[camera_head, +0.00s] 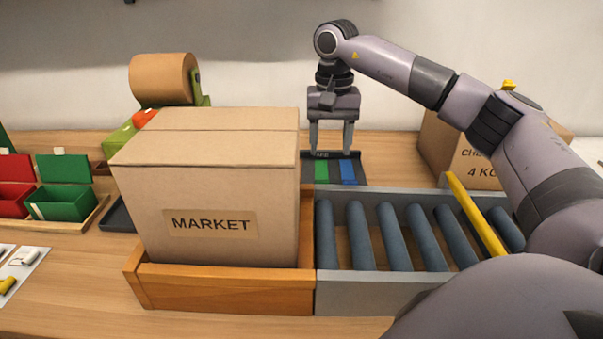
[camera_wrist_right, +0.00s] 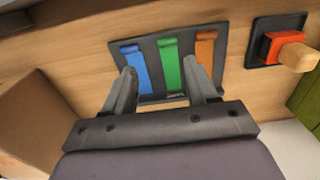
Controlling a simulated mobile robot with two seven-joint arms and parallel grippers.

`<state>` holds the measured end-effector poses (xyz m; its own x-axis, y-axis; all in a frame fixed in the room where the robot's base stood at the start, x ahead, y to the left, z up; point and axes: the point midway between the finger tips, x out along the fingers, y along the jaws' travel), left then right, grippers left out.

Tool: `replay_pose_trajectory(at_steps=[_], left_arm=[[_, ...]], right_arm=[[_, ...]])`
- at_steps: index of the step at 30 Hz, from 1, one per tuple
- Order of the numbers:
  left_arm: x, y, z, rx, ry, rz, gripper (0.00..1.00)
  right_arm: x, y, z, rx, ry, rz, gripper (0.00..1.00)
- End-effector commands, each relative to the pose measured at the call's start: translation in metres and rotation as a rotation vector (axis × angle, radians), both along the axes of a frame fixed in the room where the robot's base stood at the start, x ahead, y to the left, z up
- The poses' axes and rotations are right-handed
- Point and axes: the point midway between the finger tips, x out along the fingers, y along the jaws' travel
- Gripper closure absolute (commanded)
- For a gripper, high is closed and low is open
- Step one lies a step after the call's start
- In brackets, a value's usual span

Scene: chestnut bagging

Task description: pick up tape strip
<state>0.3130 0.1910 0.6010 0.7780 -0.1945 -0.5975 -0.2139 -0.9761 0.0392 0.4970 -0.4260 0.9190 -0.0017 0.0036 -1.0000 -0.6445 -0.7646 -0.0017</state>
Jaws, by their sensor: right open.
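A dark tape tray (camera_head: 335,156) lies on the table behind the grey roller conveyor. The head view shows a green strip (camera_head: 321,171) and a blue strip (camera_head: 348,172) in it. The right wrist view shows blue (camera_wrist_right: 137,67), green (camera_wrist_right: 169,63) and orange (camera_wrist_right: 205,55) strips side by side; the orange one does not show in the head view. My right gripper (camera_head: 332,152) is open and empty, pointing down above the tray. In the right wrist view its fingers (camera_wrist_right: 163,76) stand apart, on either side of the green strip. My left gripper is out of view.
A closed cardboard MARKET box (camera_head: 210,190) stands in a wooden frame (camera_head: 220,290), left of the roller conveyor (camera_head: 390,236). Another carton (camera_head: 455,155) stands at the back right. A brown roll (camera_head: 162,79) and red and green bins (camera_head: 64,190) are at left.

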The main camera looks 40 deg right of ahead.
Motion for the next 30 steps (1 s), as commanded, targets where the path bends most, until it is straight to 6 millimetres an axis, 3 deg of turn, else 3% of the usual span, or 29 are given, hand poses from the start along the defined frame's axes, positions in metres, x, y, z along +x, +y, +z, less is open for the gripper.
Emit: replay_pose_trajectory(at_steps=[8, 19, 29, 30], left_arm=[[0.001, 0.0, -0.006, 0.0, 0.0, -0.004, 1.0], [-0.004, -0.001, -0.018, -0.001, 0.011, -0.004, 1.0], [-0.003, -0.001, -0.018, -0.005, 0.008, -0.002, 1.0], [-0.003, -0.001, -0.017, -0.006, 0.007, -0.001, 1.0]], right_arm=[[-0.001, -0.002, -0.019, -0.006, 0.004, 0.0, 0.43], [0.0, 0.008, -0.068, -0.004, 0.003, -0.001, 0.43], [0.0, 0.008, -0.076, -0.004, 0.0, 0.0, 0.43], [0.0, 0.008, -0.076, -0.004, 0.0, 0.0, 0.52]])
